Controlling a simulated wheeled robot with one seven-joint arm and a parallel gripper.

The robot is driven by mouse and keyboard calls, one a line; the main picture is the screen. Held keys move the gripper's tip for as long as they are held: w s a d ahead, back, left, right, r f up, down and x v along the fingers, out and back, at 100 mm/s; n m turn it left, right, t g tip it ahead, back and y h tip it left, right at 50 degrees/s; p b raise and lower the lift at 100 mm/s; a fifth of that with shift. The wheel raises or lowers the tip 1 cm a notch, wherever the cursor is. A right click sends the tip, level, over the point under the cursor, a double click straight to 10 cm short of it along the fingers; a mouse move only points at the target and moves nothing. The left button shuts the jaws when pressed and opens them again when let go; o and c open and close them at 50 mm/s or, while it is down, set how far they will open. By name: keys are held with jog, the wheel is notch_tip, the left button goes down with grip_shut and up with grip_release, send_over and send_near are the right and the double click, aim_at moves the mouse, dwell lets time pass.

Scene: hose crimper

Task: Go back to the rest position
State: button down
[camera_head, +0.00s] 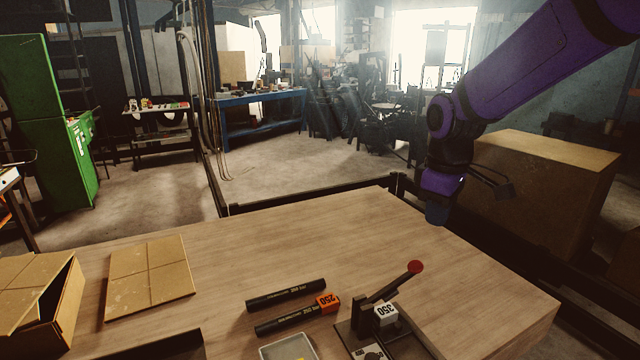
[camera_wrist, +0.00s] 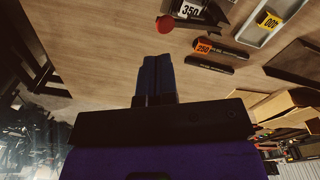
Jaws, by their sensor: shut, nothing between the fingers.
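My gripper (camera_head: 437,214) hangs over the far right edge of the wooden table (camera_head: 230,255), apart from everything on it. In the wrist view its dark fingers (camera_wrist: 157,62) are together and empty. The hose crimper (camera_head: 372,335) stands at the front of the table, with a lever ending in a red ball (camera_head: 415,267) and a block marked 350 (camera_head: 386,314). Its red ball also shows in the wrist view (camera_wrist: 165,24). A black hose (camera_head: 285,294) lies left of the crimper. Beside it lies another black hose (camera_head: 285,322) with an orange 250 block (camera_head: 328,303).
A light tray (camera_wrist: 250,34) holds a yellow-labelled piece (camera_wrist: 270,22). A flat cardboard piece (camera_head: 150,268) and an open box (camera_head: 66,310) lie at the left. A large carton (camera_head: 545,180) stands beyond the table at right. The middle of the tabletop is clear.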

jog(key=s+d+r+m+t, duration=0.2)
jog(key=s+d+r+m, duration=0.1)
jog(key=s, duration=0.7)
jog(key=s+d+r+m+t, duration=0.2)
jog(key=s+r+m, duration=0.4)
jog(key=s, duration=0.5)
jog(key=shift+s+d+r+m+t, duration=0.15)
jog(key=shift+d+m+t, duration=0.15)
jog(key=shift+d+t, duration=0.15)
jog(key=c, duration=1.8)
grip_release()
jog(key=shift+c, duration=0.2)
